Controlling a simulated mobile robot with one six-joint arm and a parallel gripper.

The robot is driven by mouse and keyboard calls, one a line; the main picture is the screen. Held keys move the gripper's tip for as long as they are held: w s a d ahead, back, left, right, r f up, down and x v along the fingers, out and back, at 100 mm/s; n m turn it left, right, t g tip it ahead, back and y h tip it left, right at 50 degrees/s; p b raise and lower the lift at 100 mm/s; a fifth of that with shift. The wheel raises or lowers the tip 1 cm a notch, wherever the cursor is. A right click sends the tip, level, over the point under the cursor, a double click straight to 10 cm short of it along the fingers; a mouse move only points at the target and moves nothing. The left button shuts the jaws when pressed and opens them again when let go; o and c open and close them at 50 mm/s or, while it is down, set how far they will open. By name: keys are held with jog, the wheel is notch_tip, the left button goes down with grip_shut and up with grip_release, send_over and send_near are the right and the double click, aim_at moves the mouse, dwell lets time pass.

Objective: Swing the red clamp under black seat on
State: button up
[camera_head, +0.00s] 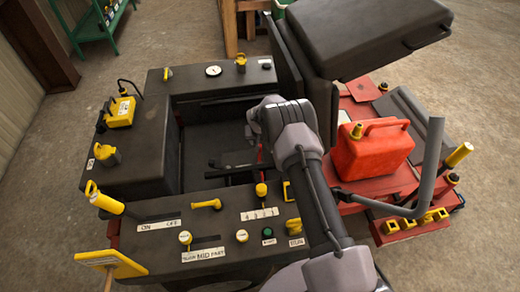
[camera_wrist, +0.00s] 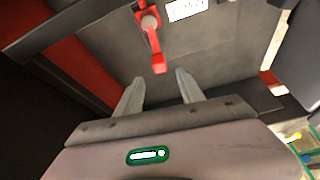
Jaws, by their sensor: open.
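The red clamp (camera_wrist: 153,42) shows in the wrist view as a short red lever hanging from a round grey pivot on a dark panel. Its free end points down toward my gripper (camera_wrist: 159,77). My gripper is open and empty, with its two pale fingers apart. The clamp's end lies just beyond the fingertips, roughly between them and apart from them. The black seat (camera_head: 365,35) is at the top right of the head view, a thick dark cushion. In the head view my arm reaches into the dark well, and my fingers are hidden.
A white label (camera_wrist: 187,9) is beside the clamp's pivot. A control panel (camera_head: 222,229) with yellow levers and knobs lies in front of the well. A red fuel can (camera_head: 372,148) stands to the right of my arm. Dark walls surround the well closely.

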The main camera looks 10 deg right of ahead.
aim_at(259, 156)
jog(key=b+x, duration=0.3)
jog(key=x, duration=0.4)
jog(key=shift+w+f, duration=0.1)
jog(key=shift+f, duration=0.2)
jog(key=shift+r, duration=0.1)
grip_shut()
dwell(0.8)
